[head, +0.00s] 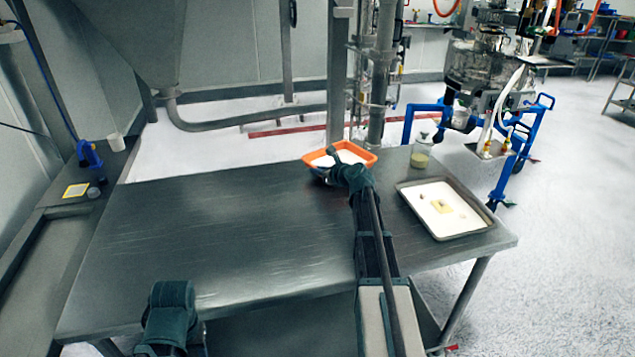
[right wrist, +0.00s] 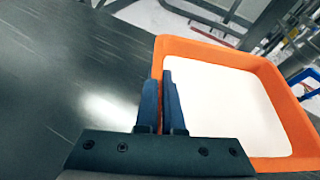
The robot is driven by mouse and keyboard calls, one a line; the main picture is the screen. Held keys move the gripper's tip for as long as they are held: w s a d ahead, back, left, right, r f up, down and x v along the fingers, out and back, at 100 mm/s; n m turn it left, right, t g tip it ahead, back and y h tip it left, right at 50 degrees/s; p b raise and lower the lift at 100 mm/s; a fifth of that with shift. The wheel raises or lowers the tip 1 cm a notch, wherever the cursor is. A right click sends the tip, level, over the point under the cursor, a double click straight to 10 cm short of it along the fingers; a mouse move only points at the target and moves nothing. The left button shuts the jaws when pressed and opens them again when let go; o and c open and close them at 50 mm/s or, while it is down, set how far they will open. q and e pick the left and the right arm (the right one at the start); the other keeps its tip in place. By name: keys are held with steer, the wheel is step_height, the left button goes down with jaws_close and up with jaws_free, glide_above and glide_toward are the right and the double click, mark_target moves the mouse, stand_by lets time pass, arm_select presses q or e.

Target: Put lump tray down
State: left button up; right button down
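An orange tray (head: 367,156) holding white powder is at the far edge of the metal table, in the head view. It fills much of the right wrist view (right wrist: 270,75). My right gripper (right wrist: 162,85) has its fingers close together on either side of the tray's near left wall, shut on it. In the head view my right wrist hides part of the tray's front, and I cannot tell whether its base touches the table. Of my left arm only a dark green link shows at the bottom left; its fingers are out of sight.
A metal tray (head: 406,190) with white powder and a small yellowish item stands to the right on the table (head: 220,220). A glass jar (head: 420,155) stands behind it. The table's left and middle are clear. A blue-framed machine (head: 407,122) stands beyond the far edge.

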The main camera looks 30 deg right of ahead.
mark_target(318, 185)
steer(key=shift+f+b, duration=1.35)
steer(key=shift+f, duration=0.3)
steer(key=shift+f, duration=0.2)
steer(key=c, duration=1)
jaws_free()
steer(key=shift+r, duration=0.1)
steer(key=shift+c, duration=0.2)
steer(key=shift+r, duration=0.1)
steer(key=shift+s+r, duration=0.2)
steer(key=shift+s, duration=0.1)
steer(key=p+v, duration=0.4)
steer(key=v, duration=0.7)
steer(key=shift+s+d+p, duration=0.1)
steer(key=shift+p, duration=0.2)
steer(key=shift+r, duration=0.1)
